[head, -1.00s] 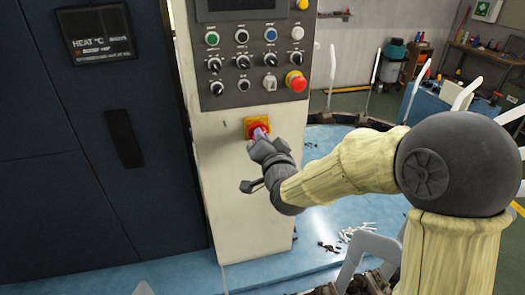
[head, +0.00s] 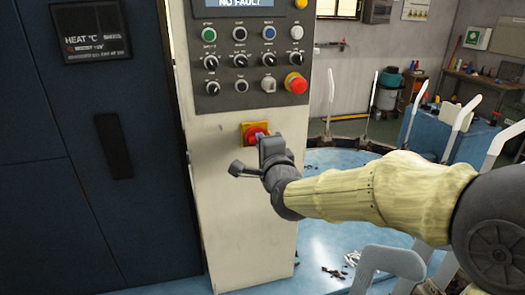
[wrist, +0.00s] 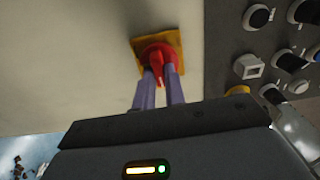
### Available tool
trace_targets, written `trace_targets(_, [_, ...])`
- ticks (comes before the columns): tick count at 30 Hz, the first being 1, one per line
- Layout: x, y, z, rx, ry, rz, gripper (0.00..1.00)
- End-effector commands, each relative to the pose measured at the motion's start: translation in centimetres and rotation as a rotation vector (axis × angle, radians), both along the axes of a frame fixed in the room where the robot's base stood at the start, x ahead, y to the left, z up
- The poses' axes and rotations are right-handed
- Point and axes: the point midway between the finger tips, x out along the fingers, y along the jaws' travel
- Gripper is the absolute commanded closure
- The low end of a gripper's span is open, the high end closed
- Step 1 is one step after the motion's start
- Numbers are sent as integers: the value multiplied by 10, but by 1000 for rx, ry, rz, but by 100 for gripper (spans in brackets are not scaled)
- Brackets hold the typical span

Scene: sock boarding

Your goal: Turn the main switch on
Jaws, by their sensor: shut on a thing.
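The main switch (head: 250,128) is a red rotary handle on a yellow square plate, on the front of the pale cabinet below the button panel. In the wrist view the red handle (wrist: 157,66) lies between the two purple fingers of my gripper (wrist: 161,84), which is shut on it. In that picture the handle runs roughly up and down. In the head view my gripper (head: 263,136) reaches the switch from the right and hides part of the handle.
The button panel (head: 225,62) with knobs and a red emergency button (head: 296,83) is just above. The screen (head: 240,4) at its top reads "NO FAULT". A dark blue cabinet (head: 60,200) stands left. White curved rods (head: 466,110) stand right.

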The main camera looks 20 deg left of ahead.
Motion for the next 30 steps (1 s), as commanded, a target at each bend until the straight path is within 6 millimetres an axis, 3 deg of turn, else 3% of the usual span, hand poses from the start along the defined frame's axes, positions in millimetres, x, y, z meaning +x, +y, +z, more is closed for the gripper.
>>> trace_targets(16, [0,0,-3,28,24,0,100])
trace_targets(17, [0,0,-3,28,24,0,84])
trace_targets(20, [0,0,-2,28,23,0,66])
trace_targets(30, [-1,-1,-1,29,20,0,66])
